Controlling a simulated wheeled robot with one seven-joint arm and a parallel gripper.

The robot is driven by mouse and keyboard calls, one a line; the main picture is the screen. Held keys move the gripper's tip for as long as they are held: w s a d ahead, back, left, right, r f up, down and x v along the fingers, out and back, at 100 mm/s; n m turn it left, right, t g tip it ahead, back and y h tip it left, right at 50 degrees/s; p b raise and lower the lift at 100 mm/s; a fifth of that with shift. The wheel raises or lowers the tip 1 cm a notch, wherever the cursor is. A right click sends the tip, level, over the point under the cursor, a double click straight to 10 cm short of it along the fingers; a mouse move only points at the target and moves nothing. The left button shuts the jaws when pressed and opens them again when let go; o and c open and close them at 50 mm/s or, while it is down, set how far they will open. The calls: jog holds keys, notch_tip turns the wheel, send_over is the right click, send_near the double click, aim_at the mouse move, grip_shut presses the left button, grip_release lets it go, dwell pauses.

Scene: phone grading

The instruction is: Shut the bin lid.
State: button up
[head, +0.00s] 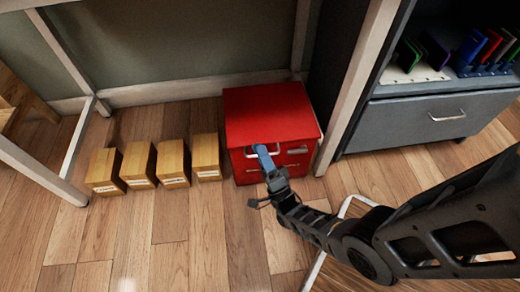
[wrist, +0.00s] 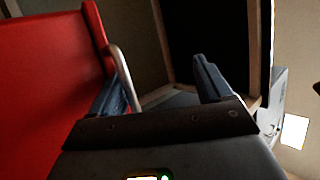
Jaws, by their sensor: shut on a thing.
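The red bin (head: 290,168) stands on the floor in the middle of the head view. Its flat red lid (head: 268,112) covers the top; I cannot tell whether a gap is left under it. My gripper (head: 264,155) is at the bin's upper front, shut on the pale lid handle (head: 243,154). In the wrist view the red panel (wrist: 45,80) fills the left side, and the handle (wrist: 123,78) passes by the left finger. The gripper's body hides part of the bin's front.
Several small wooden boxes (head: 141,165) with labels stand in a row left of the bin. A grey drawer cabinet (head: 420,122) with coloured phones in racks stands to the right. White table legs (head: 355,85) flank the bin. The floor in front is clear on the left.

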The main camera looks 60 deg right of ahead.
jog(key=shift+o, duration=0.7)
jog(key=s+a+f+g+y, duration=0.1)
jog(key=s+f+y, duration=0.1)
jog(key=s+f, duration=0.2)
jog(key=shift+s+a+f+n, duration=0.25)
jog(key=shift+f+n, duration=0.05)
jog(key=shift+f, duration=0.5)
jog(key=shift+s+a, duration=0.15)
jog(key=shift+s, duration=0.05)
jog(key=c, duration=0.8)
jog(key=shift+r+h, duration=0.1)
jog(key=shift+h, duration=0.2)
jog(key=shift+w+d+r, duration=0.1)
jog(key=shift+d+r, duration=0.05)
jog(key=shift+d, duration=0.05)
